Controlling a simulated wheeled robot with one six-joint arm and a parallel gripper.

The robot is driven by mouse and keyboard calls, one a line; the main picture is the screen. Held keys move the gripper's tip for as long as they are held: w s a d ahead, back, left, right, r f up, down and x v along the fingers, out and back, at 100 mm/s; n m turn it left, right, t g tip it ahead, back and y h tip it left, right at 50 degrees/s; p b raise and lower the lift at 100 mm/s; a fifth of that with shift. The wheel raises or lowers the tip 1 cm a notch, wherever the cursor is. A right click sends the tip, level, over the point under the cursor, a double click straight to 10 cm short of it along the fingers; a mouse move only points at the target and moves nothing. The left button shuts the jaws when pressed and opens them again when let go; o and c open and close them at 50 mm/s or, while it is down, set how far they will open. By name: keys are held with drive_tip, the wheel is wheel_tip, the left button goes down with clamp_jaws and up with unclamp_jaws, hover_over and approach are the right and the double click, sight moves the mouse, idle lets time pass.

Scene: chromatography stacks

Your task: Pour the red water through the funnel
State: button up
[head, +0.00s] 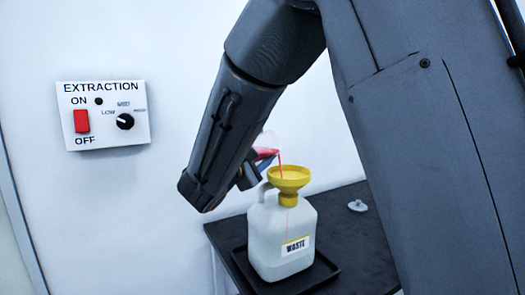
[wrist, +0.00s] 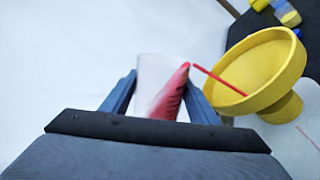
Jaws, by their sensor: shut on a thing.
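My gripper (wrist: 160,100) is shut on a clear beaker (wrist: 152,75) that holds red water (wrist: 170,97). The beaker is tilted toward the yellow funnel (wrist: 262,68). A thin red stream (wrist: 218,80) runs from its lip into the funnel's mouth. In the head view the beaker (head: 265,148) is partly hidden behind my arm, beside and above the funnel (head: 288,178). The funnel stands upright in the neck of a white jug labelled WASTE (head: 270,240). My gripper's fingers are mostly hidden in the head view.
The jug stands in a black tray (head: 318,275) on a dark bench (head: 365,250). A small white cap-like thing (head: 357,205) lies to the right. An EXTRACTION panel (head: 105,115) with a red switch is on the wall at left. Yellow and blue items (wrist: 285,12) show beyond the funnel.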

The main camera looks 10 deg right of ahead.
drive_tip(key=shift+r+m+b, duration=0.1)
drive_tip(key=shift+m+b, duration=0.2)
drive_tip(key=shift+s+d+m+g+h+b, duration=0.2)
drive_tip(key=shift+m+b, duration=0.65)
drive_tip(key=shift+b, duration=0.6)
drive_tip(key=shift+s+d+m+g+h+b, duration=0.1)
drive_tip(key=shift+m+h+b, duration=0.1)
drive_tip(key=shift+m+b, duration=0.95)
drive_tip(key=shift+s+d+r+m+b, duration=0.1)
drive_tip(key=shift+s+d+m+b, duration=0.15)
drive_tip(key=shift+m+b, duration=1.25)
drive_tip(key=shift+s+d+r+m+b, duration=0.15)
drive_tip(key=shift+d+m+b, duration=0.2)
drive_tip(key=shift+b, duration=2.15)
drive_tip(key=shift+a, duration=0.1)
drive_tip(key=shift+w+a+r+n+p, duration=0.1)
drive_tip(key=shift+a+n+p, duration=0.05)
drive_tip(key=shift+n+p, duration=0.6)
drive_tip(key=shift+w+a+n+p, duration=0.2)
drive_tip(key=shift+n+p, duration=0.4)
drive_tip(key=shift+n, duration=0.1)
drive_tip(key=n+p, duration=0.1)
drive_tip(key=r+n+p, duration=0.1)
drive_tip(key=p, duration=0.1)
drive_tip(key=shift+w+a+n, duration=0.2)
drive_tip(key=shift+a+n, duration=0.1)
drive_tip(key=shift+n, duration=0.1)
drive_tip(key=shift+w+r+n+y+p, duration=0.15)
drive_tip(key=shift+n+y+p, duration=0.2)
drive_tip(key=shift+p, duration=0.2)
